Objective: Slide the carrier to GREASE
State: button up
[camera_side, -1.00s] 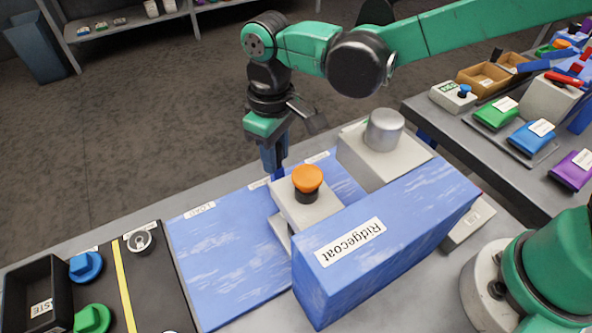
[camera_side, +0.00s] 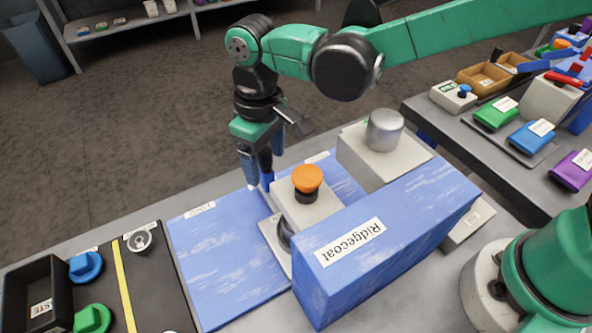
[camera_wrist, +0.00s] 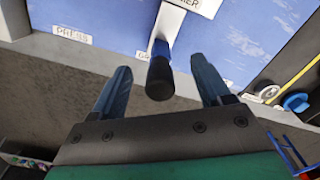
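The carrier, a pale plate (camera_side: 270,242), shows partly from under the orange-topped block (camera_side: 325,205) in the side view, with a dark round part on it. In the wrist view the carrier (camera_wrist: 205,7) shows only its labelled end at the top. The handle lines up with a label (camera_wrist: 146,57), partly hidden, starting with G. My gripper (camera_side: 258,181) is open in both views. In the wrist view the fingers (camera_wrist: 160,68) stand apart on either side of the knob, with gaps.
The blue board (camera_side: 215,265) also bears a PRESS label (camera_wrist: 72,35) and another label (camera_side: 200,210) at left. A tall blue Ridgecoat box (camera_side: 390,240) hides much of the carrier. A grey cylinder (camera_side: 384,130) on a pale block stands behind. A black bin (camera_side: 35,290) is far left.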

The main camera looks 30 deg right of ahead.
jog(key=shift+r, duration=0.15)
jog(key=shift+r, duration=3.85)
jog(key=shift+d+r, duration=0.15)
jog(key=shift+d, duration=0.25)
jog(key=s+d+f+m+t, duration=0.1)
jog(key=s+d+m+t, duration=0.2)
jog(key=d, duration=0.6)
jog(key=s+d+m+t, duration=0.3)
jog(key=d+t, duration=0.1)
jog(key=d, duration=0.6)
jog(key=shift+s+d+f, duration=0.15)
jog(key=shift+s+f, duration=0.1)
jog(key=shift+f, duration=0.1)
